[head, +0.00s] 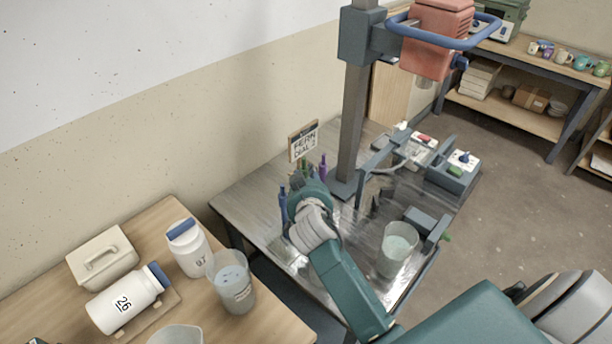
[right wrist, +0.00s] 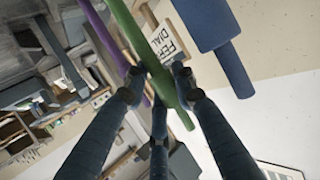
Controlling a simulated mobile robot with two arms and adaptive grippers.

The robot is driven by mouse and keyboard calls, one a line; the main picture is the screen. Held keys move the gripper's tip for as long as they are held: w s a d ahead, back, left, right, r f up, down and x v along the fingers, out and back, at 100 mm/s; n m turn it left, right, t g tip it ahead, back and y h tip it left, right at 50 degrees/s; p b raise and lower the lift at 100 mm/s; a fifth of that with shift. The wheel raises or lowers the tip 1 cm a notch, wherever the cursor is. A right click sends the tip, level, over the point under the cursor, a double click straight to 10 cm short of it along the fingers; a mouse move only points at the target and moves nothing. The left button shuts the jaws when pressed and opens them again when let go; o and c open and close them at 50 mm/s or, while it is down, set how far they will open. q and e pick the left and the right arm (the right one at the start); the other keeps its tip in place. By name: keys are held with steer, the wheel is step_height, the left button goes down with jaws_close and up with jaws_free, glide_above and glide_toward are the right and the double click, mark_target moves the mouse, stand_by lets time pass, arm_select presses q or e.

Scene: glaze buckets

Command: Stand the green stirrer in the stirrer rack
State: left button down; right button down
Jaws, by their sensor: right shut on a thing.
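The green stirrer (right wrist: 142,42) runs between the fingers of my right gripper (right wrist: 158,82) in the right wrist view. The gripper is shut on it. In the wrist view it looks roughly parallel to a purple stirrer (right wrist: 100,32) and a thicker blue stirrer (right wrist: 212,38), one on each side and apart from it. In the head view the blue stirrer (head: 283,205) and purple stirrer (head: 323,168) stand upright beside my right wrist. The wrist hides my right fingers and most of the green stirrer there. I cannot make out the stirrer rack; my wrist covers that spot. My left gripper is out of view.
A sign (head: 304,141) stands behind the stirrers on the metal table (head: 255,190). A grey column (head: 351,130) rises close to my right wrist. A clear bucket (head: 397,250) stands right of my forearm. Jars and another bucket (head: 232,282) are on the wooden table.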

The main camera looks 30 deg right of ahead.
steer(key=shift+f+b, duration=1.15)
steer(key=shift+f, duration=0.45)
steer(key=c, duration=1.3)
jaws_free()
steer(key=shift+c, duration=0.2)
steer(key=shift+s, duration=0.1)
steer(key=v, duration=1.2)
